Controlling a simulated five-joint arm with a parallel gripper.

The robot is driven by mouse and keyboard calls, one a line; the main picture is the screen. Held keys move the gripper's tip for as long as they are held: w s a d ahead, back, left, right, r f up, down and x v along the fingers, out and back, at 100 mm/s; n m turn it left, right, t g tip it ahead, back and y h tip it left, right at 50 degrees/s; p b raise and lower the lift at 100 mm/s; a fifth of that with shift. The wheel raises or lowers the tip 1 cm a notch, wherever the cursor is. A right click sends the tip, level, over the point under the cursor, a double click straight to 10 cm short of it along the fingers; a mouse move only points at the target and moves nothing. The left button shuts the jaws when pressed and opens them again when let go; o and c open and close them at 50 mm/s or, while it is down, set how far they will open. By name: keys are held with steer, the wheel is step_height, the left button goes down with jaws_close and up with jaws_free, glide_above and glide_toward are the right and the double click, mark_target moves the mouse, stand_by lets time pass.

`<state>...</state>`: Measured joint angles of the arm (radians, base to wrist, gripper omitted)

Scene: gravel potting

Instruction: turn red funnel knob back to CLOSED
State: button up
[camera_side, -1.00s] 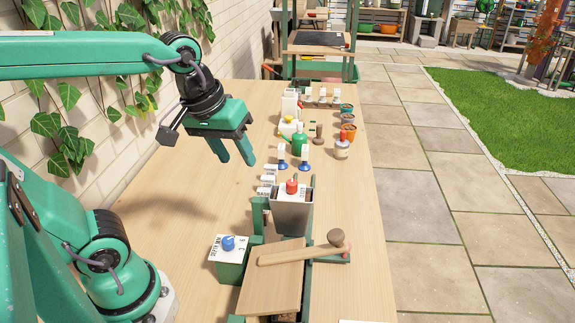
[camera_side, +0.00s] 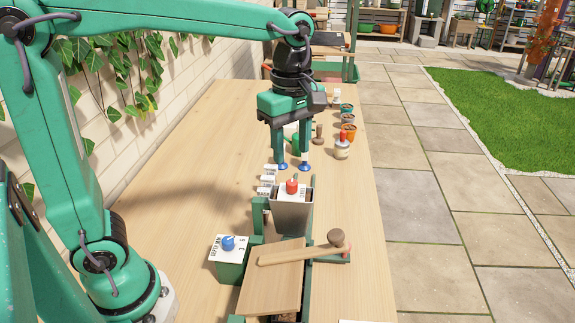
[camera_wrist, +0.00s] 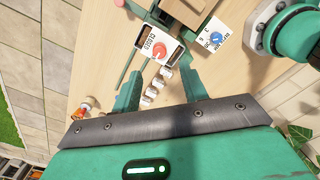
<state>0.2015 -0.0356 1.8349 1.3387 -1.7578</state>
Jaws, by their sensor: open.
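The red funnel knob (camera_side: 292,186) sits on top of the grey funnel box (camera_side: 291,214) in the green stand. In the wrist view the red knob (camera_wrist: 159,51) shows on a white plate marked CLOSED (camera_wrist: 154,46), beyond my fingertips. My gripper (camera_side: 292,163) points down with its two fingers apart and nothing between them. In the side view its fingertips appear behind and above the knob, not touching it. In the wrist view my gripper (camera_wrist: 160,84) has its fingers on either side of a row of white tags. The knob's exact pointer direction is too small to tell.
A blue depth knob (camera_side: 228,243) stands on a green box at front left. A wooden board with a mallet (camera_side: 300,256) lies before the funnel. White label tags (camera_side: 267,180) stand left behind the funnel.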

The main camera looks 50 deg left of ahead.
mark_target(292, 182)
steer(key=shift+w, duration=0.1)
steer(key=shift+f, duration=3.95)
jaws_close()
